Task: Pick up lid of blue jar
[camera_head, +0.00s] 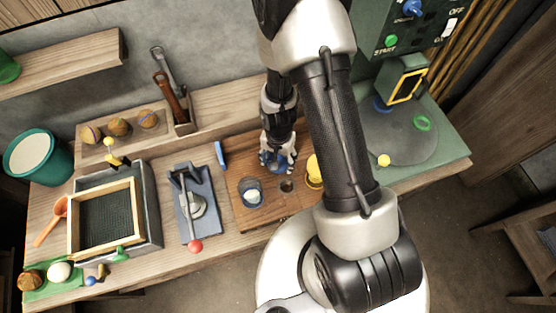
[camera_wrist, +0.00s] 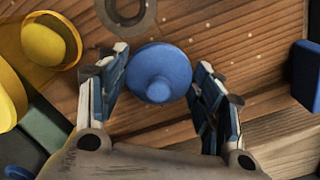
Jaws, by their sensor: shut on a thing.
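A round blue lid (camera_wrist: 158,75) with a knob sits between the two fingers of my gripper (camera_wrist: 157,88) in the wrist view. The fingers are shut on its sides. In the head view my gripper (camera_head: 278,160) is over the wooden board (camera_head: 268,218), and the lid is mostly hidden by the fingers. I cannot tell whether the lid touches the board. A blue-tinted clear jar (camera_head: 250,193) stands open on the board, left of and nearer than my gripper, with something pale inside.
A yellow jar (camera_head: 314,172) stands right of my gripper; it also shows in the wrist view (camera_wrist: 50,40). A grey ring (camera_head: 287,186) lies between the jars. A blue bar (camera_head: 221,155) is to the left. A lever press (camera_head: 190,205) stands further left.

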